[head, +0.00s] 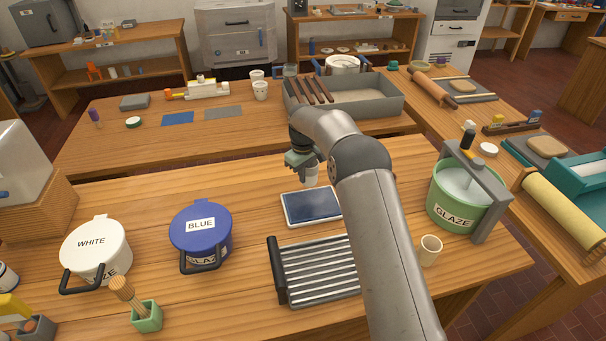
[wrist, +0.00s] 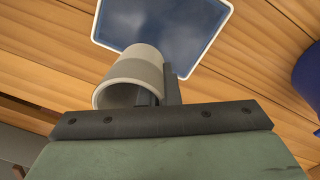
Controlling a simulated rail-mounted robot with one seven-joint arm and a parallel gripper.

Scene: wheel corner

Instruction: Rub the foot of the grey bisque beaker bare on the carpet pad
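The grey bisque beaker (head: 311,175) is held above the near worktable in the head view. In the wrist view the beaker (wrist: 128,72) shows its open mouth towards me. My gripper (wrist: 160,92) is shut on its wall, with one finger inside the mouth and one outside. In the head view my gripper (head: 306,163) is partly hidden by my arm. The carpet pad (head: 312,206), dark blue with a pale rim, lies flat just below the beaker. It also shows beyond the beaker in the wrist view (wrist: 190,30). The beaker's foot is hidden in the wrist view; I cannot tell its gap to the pad.
A ribbed grey rack (head: 315,272) lies in front of the pad, partly behind my arm. A blue lidded bucket (head: 200,232) and a white one (head: 95,250) stand left. A green glaze bucket (head: 462,195) and a cream cup (head: 430,250) stand right. Bare wood lies left of the pad.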

